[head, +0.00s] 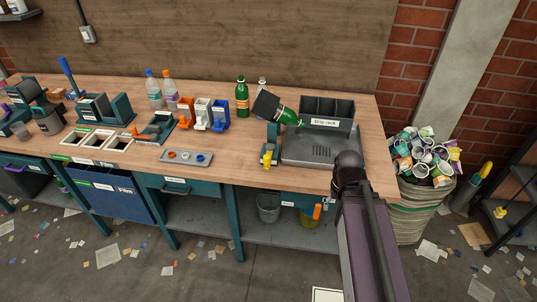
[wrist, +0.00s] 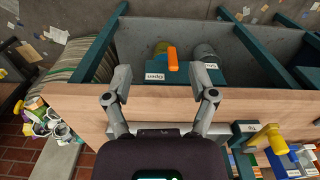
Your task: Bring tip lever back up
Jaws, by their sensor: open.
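The tip lever (head: 267,158) is a yellow handle at the front edge of the bench, beside a teal stand. A tilted dark holder on the stand carries a green bottle (head: 287,116), neck down toward the drip rack (head: 293,157). The wrist view shows the yellow lever (wrist: 271,138) at lower right, next to a small white label. My gripper (wrist: 163,97) is open and empty over the bench's front edge, apart from the lever. In the head view my arm hides the gripper.
An orange handle (wrist: 172,59) sits under the bench edge, by labels reading Open and Shut. It also shows in the head view (head: 317,211). Buckets (head: 269,206) stand on the lower shelf. A full waste sack (head: 418,207) stands right of the bench.

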